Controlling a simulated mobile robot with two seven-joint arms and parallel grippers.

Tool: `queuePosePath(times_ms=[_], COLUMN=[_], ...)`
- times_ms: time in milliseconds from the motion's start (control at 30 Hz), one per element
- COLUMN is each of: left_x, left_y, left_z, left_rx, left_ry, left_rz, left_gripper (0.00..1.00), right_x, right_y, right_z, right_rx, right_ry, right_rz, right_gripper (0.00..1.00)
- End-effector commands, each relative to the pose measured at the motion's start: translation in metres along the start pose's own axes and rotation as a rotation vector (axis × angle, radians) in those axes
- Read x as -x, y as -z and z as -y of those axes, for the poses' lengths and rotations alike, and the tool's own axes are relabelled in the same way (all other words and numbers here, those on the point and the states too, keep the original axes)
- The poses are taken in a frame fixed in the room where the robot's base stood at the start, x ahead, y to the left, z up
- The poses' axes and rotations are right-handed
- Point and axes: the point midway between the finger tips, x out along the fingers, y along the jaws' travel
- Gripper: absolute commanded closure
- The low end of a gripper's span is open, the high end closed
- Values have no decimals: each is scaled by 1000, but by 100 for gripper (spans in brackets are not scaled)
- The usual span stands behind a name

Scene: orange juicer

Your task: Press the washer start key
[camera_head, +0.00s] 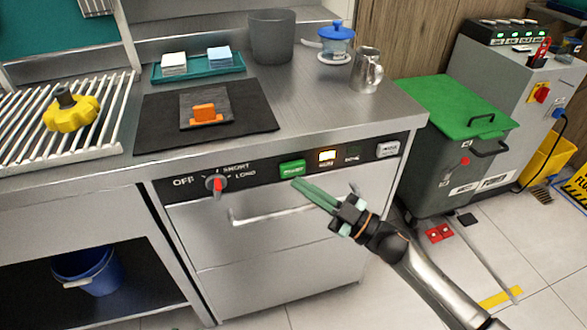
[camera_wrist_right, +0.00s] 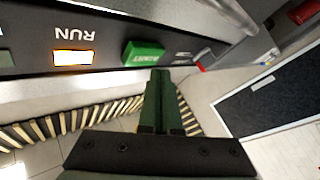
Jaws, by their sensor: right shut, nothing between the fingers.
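The green start key (camera_head: 292,168) is on the dark control strip of the washer (camera_head: 270,265), under the steel counter. My right gripper (camera_head: 298,183) is shut and empty, its green fingertips just below and in front of the key. In the right wrist view the start key (camera_wrist_right: 143,53) lies just beyond the fingertips (camera_wrist_right: 160,72); I cannot tell whether they touch. The RUN lamp (camera_head: 327,155) glows amber and also shows in the right wrist view (camera_wrist_right: 73,58). The red-tipped dial (camera_head: 216,184) sits left of the key. My left gripper is not in view.
The washer's handle bar (camera_head: 270,216) runs below the strip, close to my right gripper. On the counter are a dark mat (camera_head: 160,122), a grey bin (camera_head: 271,36) and a steel jug (camera_head: 366,70). A green-lidded bin (camera_head: 455,105) stands right. Floor in front is partly clear.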

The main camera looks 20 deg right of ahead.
Motion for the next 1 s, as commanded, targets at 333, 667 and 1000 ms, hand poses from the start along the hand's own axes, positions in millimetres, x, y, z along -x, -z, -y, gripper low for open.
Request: queuePosePath(times_ms=[333, 667, 1000], left_x=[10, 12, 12], left_y=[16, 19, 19], left_z=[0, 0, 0], left_rx=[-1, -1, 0], left_ry=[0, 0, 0], left_rz=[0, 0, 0], left_gripper=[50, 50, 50], right_x=[24, 32, 32], right_y=[20, 24, 24], right_z=[17, 23, 23], right_rx=[-2, 0, 0], right_ry=[1, 0, 0], right_rz=[2, -1, 0], right_gripper=[100, 100, 100])
